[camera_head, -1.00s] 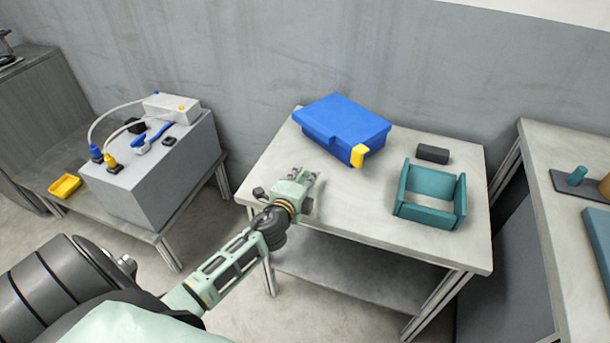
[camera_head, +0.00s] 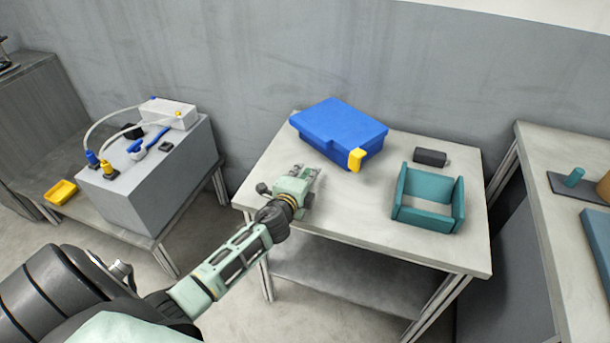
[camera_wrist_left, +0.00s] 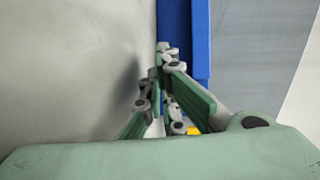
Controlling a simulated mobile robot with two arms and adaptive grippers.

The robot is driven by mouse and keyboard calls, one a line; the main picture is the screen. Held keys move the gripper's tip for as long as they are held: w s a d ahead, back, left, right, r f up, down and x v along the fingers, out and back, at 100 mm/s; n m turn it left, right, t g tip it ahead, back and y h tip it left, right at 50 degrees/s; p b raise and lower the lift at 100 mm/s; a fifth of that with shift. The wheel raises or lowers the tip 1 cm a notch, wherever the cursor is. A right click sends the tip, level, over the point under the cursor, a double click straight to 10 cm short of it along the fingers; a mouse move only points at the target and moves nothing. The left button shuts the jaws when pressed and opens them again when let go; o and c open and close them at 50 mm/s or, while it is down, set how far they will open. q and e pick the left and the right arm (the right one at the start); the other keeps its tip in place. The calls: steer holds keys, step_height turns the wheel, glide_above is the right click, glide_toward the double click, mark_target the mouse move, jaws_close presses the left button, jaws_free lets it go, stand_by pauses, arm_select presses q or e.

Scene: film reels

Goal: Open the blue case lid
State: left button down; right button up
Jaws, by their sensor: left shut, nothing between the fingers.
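The blue case (camera_head: 338,122) lies on the middle table (camera_head: 440,250) near its back edge. Its lid is down, and a yellow latch (camera_head: 357,159) sits at its front right corner. My left gripper (camera_head: 312,172) is in front of the case, over the table, with its fingers shut and empty and pointing toward the case. In the left wrist view the fingers (camera_wrist_left: 172,92) are close together. The blue case (camera_wrist_left: 184,35) is beyond them, and a bit of the yellow latch (camera_wrist_left: 193,131) shows between the finger links. My right gripper is not seen.
A teal open frame box (camera_head: 430,193) and a dark block (camera_head: 431,157) are on the table to the right of the case. A grey box with cables (camera_head: 160,170) stands on a left bench beside a yellow tray (camera_head: 61,192). Another table is at the right.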

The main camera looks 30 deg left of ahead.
mark_target(313, 167)
arm_select(q)
steer(key=shift+x, duration=0.85)
steer(key=shift+w+a+r+b, duration=0.2)
steer(key=shift+w+b, duration=0.15)
steer(key=shift+w, duration=0.35)
steer(key=shift+r+b+x, duration=0.2)
steer(key=shift+b+x, duration=0.1)
steer(key=shift+x, duration=0.55)
steer(key=shift+r+b+x, duration=0.15)
steer(key=shift+b+x, duration=0.1)
steer(key=shift+x, duration=0.6)
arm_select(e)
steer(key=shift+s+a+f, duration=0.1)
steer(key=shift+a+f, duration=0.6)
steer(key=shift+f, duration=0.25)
arm_select(q)
steer(key=shift+s, duration=0.15)
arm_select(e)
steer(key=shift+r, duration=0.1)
arm_select(q)
steer(key=shift+r, duration=0.1)
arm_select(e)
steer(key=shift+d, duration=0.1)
